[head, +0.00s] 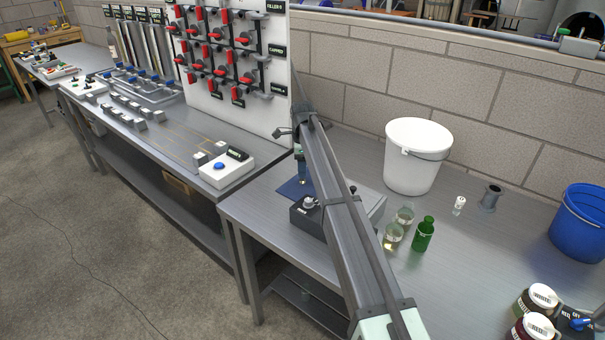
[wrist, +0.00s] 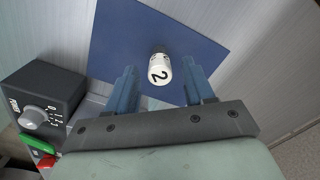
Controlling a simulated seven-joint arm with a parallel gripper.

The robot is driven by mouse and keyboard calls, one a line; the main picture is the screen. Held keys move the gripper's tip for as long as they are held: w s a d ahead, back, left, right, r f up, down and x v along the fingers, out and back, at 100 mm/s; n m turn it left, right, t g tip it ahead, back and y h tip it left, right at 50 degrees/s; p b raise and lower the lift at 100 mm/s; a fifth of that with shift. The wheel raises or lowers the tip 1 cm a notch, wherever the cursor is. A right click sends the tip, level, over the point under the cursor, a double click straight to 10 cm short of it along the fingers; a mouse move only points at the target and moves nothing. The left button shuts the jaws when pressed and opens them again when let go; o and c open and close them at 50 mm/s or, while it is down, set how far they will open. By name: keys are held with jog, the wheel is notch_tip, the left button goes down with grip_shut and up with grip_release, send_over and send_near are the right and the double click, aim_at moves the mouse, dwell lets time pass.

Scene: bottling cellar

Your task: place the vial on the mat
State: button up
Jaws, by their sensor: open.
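The vial (wrist: 161,70), with a white part marked "2" and a dark part, shows over the blue mat in the wrist view. It seems to be on the mat (wrist: 200,45), though its exact contact and tilt are hard to tell. My gripper (wrist: 160,82) is open, with one blue finger on each side of the vial and a visible gap to each. In the head view the mat (head: 289,190) lies near the left end of the near bench, and my arm hides the vial and most of my gripper there.
A dark box with a dial (wrist: 48,100) stands left of the mat. Glass jars (head: 392,238), a green bottle (head: 424,235), a small white-topped item (head: 459,205), a white bucket (head: 417,158) and a blue bucket (head: 580,225) stand to the right. The wall runs behind.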

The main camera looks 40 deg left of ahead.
notch_tip(320, 180, up, 8)
jog(key=shift+r, duration=0.25)
